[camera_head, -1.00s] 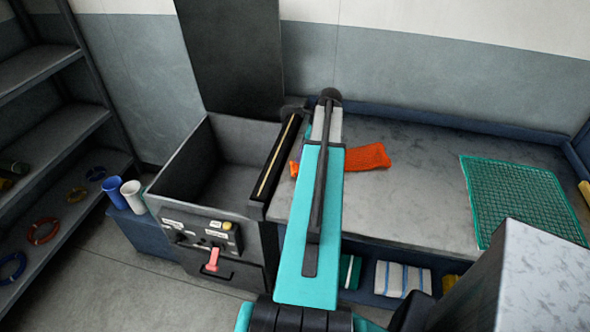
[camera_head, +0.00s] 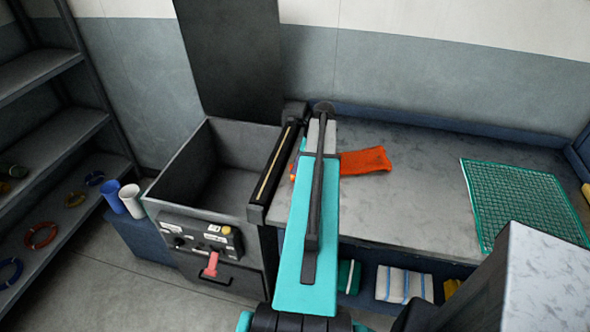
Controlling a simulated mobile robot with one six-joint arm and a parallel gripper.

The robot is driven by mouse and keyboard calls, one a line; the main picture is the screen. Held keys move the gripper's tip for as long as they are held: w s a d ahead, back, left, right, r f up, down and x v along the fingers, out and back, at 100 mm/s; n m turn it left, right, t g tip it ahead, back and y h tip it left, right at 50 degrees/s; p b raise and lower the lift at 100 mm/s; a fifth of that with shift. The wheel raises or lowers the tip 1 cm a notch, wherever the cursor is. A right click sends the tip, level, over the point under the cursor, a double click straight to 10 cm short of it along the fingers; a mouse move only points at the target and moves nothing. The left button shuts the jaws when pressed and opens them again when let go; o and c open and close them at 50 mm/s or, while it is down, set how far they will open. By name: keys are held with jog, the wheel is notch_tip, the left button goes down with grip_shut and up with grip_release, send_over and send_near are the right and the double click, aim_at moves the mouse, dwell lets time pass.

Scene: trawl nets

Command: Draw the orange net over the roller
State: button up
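The orange net (camera_head: 366,161) lies bunched on the grey worktop (camera_head: 400,200), just right of the roller. Its left part is hidden behind my arm, and a small orange bit shows at the arm's left edge. The roller (camera_head: 277,168) is a dark bar with a pale stripe along the right rim of the open grey bin (camera_head: 215,165). My teal arm reaches away from me over the worktop's left end, between the roller and most of the net. My gripper's fingers are hidden behind the arm, so its hold on the net cannot be seen.
A green net (camera_head: 525,200) lies flat at the worktop's right. Below the bin is a panel with a red lever (camera_head: 211,264). Blue (camera_head: 114,196) and white (camera_head: 131,199) cups stand at left by a shelf rack. The worktop's middle is clear.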

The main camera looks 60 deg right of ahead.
jog(key=shift+w+f, duration=0.15)
jog(key=shift+f, duration=0.35)
jog(key=shift+c, duration=0.3)
grip_shut()
notch_tip(320, 180, up, 7)
jog(key=p, duration=0.4)
jog(key=shift+p, duration=0.4)
jog(key=shift+f, duration=0.85)
jog(key=shift+w, duration=0.15)
